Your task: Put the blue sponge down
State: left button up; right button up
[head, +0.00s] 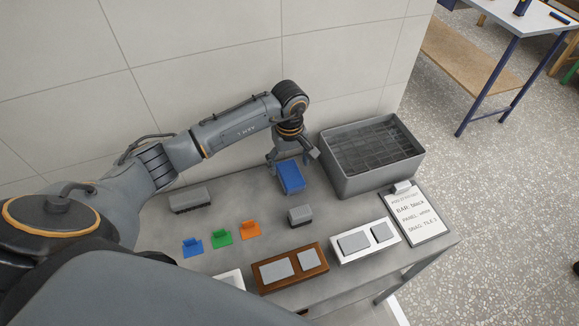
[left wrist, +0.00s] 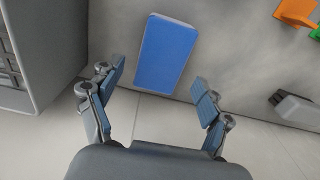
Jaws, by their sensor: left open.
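The blue sponge (head: 291,177) is a flat rectangular block lying on the grey table (head: 340,216) near the back wall. It also shows in the left wrist view (left wrist: 166,54). My left gripper (head: 292,158) is at the sponge's far end, left of the grey bin. In the left wrist view its two fingers (left wrist: 158,97) are spread wide, with a gap to the sponge on each side, and nothing is between the pads. My right gripper is in neither view.
A grey bin (head: 349,185) stands close to the right of the gripper. Grey blocks (head: 190,200), blue, green and orange (head: 251,230) pieces, a brown tray (head: 318,271), a white tray (head: 337,257) and a clipboard (head: 412,216) occupy the table. The wall is close behind.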

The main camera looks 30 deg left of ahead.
aim_at(289, 170)
pick_arm(q)
notch_tip(289, 170, up, 9)
jog(key=b, duration=0.1)
dwell(0.6)
